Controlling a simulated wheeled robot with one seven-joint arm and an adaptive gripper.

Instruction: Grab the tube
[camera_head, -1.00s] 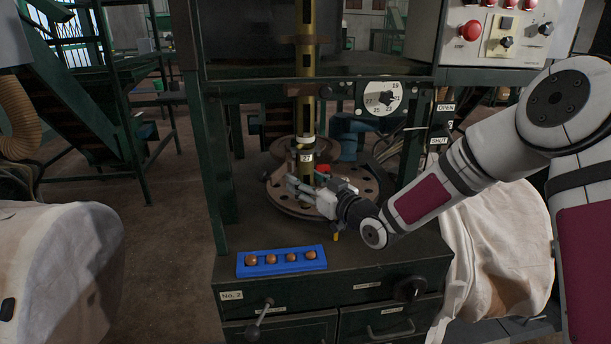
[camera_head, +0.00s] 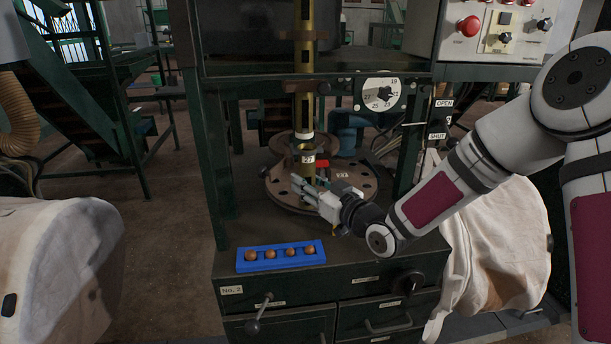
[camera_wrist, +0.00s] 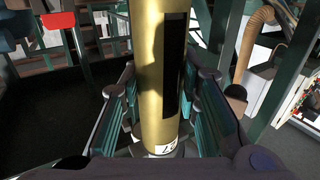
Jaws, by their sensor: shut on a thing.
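The brass tube (camera_head: 307,168) stands near upright on the round plate, below the brass column, and has a white numbered label. In the wrist view, the tube (camera_wrist: 160,70) runs down the middle, with a dark slot along its side and part of a label low down. My gripper (camera_head: 308,190) reaches in from the right at the tube's lower part. In the wrist view, the gripper's fingers (camera_wrist: 160,115) lie on both sides of the tube and are shut on it. The tube's foot is partly hidden by the gripper in the head view.
The round plate with holes (camera_head: 366,181) lies beneath the tube. A blue tray (camera_head: 286,266) with several brown balls sits at the cabinet's front left. Green frame posts (camera_head: 212,150) stand at the sides. A dial (camera_head: 380,95) hangs close behind on the right.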

